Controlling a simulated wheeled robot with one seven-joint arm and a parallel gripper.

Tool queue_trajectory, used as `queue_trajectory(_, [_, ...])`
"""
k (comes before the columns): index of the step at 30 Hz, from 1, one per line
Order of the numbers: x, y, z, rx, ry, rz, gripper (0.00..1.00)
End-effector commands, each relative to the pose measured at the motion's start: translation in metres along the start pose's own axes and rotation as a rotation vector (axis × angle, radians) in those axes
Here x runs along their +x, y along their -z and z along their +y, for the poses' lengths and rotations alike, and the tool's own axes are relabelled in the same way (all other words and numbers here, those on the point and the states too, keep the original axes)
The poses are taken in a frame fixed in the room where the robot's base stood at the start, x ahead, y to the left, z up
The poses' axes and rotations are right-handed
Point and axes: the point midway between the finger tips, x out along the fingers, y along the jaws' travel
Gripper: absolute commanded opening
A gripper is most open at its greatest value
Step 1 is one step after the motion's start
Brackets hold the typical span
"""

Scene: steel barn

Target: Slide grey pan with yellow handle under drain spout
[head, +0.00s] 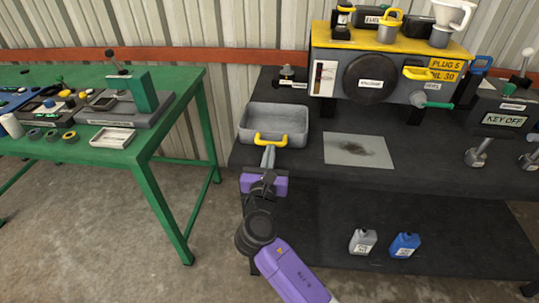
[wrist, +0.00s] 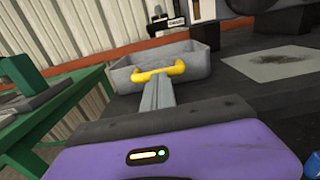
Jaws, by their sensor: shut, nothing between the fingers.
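The grey pan (head: 274,121) sits on the left end of the black bench, with its yellow handle (head: 271,139) facing me. The pan (wrist: 200,66) and handle (wrist: 158,72) also show in the wrist view. My gripper (head: 268,152) is shut and empty, with its fingertips right at the handle; I cannot tell whether they touch it. The drain spout appears to be the green-handled fitting (head: 435,105) low on the grey and yellow engine box (head: 390,72), right of the pan. A stained pale sheet (head: 358,151) lies on the bench right of the pan.
A small fitting (head: 287,78) stands behind the pan. A key-off box (head: 500,110) and metal parts (head: 478,155) are at the right. Grey (head: 363,241) and blue (head: 404,245) jugs stand on the lower shelf. A green table (head: 150,150) is at the left, across a gap.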

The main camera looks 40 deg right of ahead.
Motion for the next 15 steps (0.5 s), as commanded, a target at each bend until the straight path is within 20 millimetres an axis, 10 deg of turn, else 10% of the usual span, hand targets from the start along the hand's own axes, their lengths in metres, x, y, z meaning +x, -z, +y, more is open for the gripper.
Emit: queue_trajectory(15, [0.064, -0.001, 0.0, -0.001, 0.0, -0.001, 0.0])
